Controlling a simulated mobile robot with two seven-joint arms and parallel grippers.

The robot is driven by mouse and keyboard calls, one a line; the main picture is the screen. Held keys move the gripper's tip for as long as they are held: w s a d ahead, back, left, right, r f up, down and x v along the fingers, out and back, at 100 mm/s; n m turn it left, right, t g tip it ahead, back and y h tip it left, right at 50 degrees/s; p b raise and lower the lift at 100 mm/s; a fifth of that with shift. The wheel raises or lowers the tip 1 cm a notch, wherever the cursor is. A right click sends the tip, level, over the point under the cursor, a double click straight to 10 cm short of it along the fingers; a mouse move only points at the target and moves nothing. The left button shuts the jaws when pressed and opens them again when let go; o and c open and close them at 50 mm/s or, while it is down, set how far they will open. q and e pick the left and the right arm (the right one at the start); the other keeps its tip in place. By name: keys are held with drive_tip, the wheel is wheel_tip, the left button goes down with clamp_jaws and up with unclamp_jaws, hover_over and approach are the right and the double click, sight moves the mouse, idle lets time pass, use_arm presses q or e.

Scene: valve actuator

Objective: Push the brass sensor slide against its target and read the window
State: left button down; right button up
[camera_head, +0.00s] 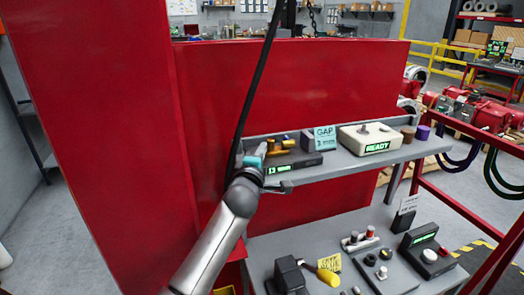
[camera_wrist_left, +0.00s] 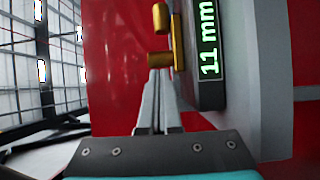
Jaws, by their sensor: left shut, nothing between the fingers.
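The brass sensor slide (camera_head: 271,146) is on a dark gauge box (camera_head: 300,161) on the grey shelf. In the left wrist view the slide shows as a brass plate (camera_wrist_left: 178,42) with two brass pegs. The box's green window (camera_wrist_left: 209,38) reads "11 mm" there; it is small and hard to read in the head view. My left gripper (camera_wrist_left: 158,78) is shut and empty. Its fingertips are right at the nearer brass peg (camera_wrist_left: 159,57); I cannot tell whether they touch. The slide's target is not clear to me. My right gripper is not in view.
A blue "GAP" card (camera_head: 325,138) and a cream box reading "READY" (camera_head: 370,139) stand right of the gauge. A tall red panel (camera_head: 290,90) rises behind the shelf. A lower grey bench (camera_head: 330,240) holds several tools and devices.

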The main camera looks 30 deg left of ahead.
sight(275, 159)
use_arm(q)
drive_tip(key=shift+w+d, duration=0.1)
drive_tip(key=w+d+b, duration=0.2)
drive_tip(key=shift+w+d+f, duration=0.1)
drive_tip(key=shift+w+d, duration=0.05)
drive_tip(key=shift+w, duration=0.2)
drive_tip(key=shift+d, duration=0.1)
drive_tip(key=shift+r, duration=0.2)
